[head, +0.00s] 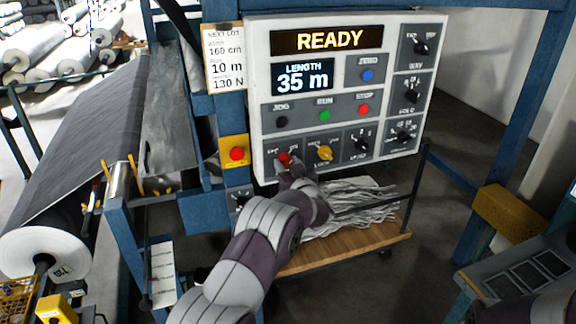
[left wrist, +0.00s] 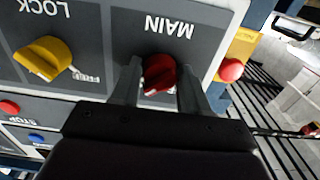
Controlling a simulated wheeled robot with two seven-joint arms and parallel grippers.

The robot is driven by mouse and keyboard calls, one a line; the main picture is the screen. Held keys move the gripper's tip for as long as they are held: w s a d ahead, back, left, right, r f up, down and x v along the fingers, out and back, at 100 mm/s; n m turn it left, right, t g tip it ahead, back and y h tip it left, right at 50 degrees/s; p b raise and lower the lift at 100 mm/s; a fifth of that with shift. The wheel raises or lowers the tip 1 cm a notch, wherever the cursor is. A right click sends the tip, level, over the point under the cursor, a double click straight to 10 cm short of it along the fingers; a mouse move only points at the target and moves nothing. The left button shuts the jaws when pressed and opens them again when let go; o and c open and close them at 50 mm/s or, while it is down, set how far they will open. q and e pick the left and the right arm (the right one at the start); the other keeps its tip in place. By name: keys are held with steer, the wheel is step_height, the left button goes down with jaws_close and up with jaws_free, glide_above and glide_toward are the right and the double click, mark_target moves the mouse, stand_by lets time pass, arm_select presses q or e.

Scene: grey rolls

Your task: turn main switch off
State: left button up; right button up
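The red main switch knob (head: 285,158) is at the lower left of the control panel (head: 258,100). In the left wrist view the red knob (left wrist: 159,74) sits under the upside-down label MAIN, its ridge tilted. My left gripper (head: 289,167) is at the knob, partly hiding it in the head view. In the left wrist view its two fingers (left wrist: 160,84) stand on either side of the knob, spread apart; firm contact cannot be made out. My right gripper is not in view.
The yellow lock knob (head: 325,152) is just right of the main switch. A red button on a yellow box (head: 236,153) is close on the left. The display (head: 329,39) reads READY. A wooden cart (head: 330,255) with grey strands stands below the panel.

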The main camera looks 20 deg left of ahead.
arm_select(q)
steer(key=c, duration=0.5)
steer(key=shift+f+n+b, duration=0.15)
steer(key=shift+n+b, duration=0.25)
steer(key=shift+b, duration=0.35)
steer(key=n+b, duration=1)
steer(key=b, duration=0.1)
steer(key=shift+d+b, duration=0.1)
steer(key=shift+b, duration=0.2)
steer(key=n+b, duration=0.3)
steer(key=n, duration=0.1)
steer(key=shift+n+b, duration=1.1)
steer(key=shift+n, duration=0.4)
